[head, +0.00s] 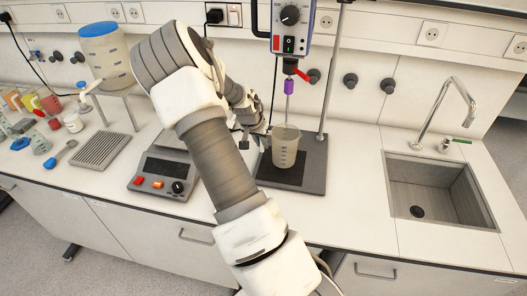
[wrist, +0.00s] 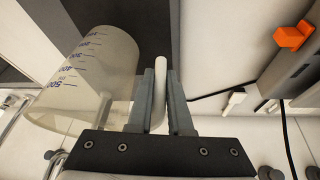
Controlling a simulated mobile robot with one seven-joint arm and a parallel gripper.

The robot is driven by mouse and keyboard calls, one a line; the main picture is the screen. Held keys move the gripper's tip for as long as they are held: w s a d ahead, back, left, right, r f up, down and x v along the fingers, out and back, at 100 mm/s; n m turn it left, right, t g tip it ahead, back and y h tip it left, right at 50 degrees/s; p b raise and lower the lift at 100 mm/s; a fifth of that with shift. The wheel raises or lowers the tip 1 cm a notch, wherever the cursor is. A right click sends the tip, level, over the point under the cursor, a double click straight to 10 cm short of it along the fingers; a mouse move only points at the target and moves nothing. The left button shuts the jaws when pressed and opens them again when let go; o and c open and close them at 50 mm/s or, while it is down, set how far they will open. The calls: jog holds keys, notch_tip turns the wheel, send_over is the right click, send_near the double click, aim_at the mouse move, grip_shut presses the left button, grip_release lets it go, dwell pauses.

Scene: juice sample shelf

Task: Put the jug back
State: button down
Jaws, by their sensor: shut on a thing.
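The jug (head: 285,148) is a translucent cup with blue graduation marks, upright over the dark base of the overhead stirrer (head: 291,30), below its thin shaft. I cannot tell whether its bottom touches the base. My gripper (head: 262,136) reaches it from the left, partly hidden by my arm. In the wrist view, my gripper (wrist: 161,68) is shut on the pale handle of the jug (wrist: 90,85), which fills the left side.
A hotplate-like device (head: 164,176) with a dark panel stands left of the stirrer base. A ribbed grey rack (head: 101,149), a blue-lidded tank (head: 105,58) on a stand and several coloured cups are farther left. A sink (head: 437,188) with a tap is at right. The counter between stirrer and sink is clear.

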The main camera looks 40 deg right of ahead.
aim_at(261, 149)
jog(key=shift+f, duration=1.9)
jog(key=shift+f, duration=0.25)
jog(key=c, duration=0.8)
grip_release()
jog(key=shift+r, duration=0.1)
jog(key=shift+c, duration=0.2)
